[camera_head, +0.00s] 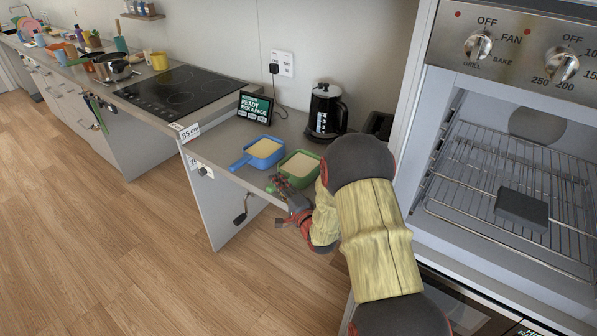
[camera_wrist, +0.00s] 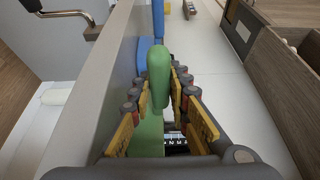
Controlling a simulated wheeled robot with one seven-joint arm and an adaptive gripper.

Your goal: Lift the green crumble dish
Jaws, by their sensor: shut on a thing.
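The green crumble dish (camera_head: 301,183) stands on the grey counter in the head view, with a pale beige filling. Its green handle (camera_wrist: 158,72) shows in the wrist view between the fingers of my gripper (camera_wrist: 158,88). My gripper (camera_head: 279,184) is shut on this handle at the counter's front edge. The dish looks level; I cannot tell whether it is clear of the counter. My arm hides part of its right side in the head view.
A blue dish (camera_head: 264,163) with similar filling sits close to the left. A black kettle (camera_head: 325,112) and a small screen (camera_head: 255,107) stand behind. A crank (camera_head: 240,212) sticks out from the counter's side. The open oven (camera_head: 500,180) is at the right.

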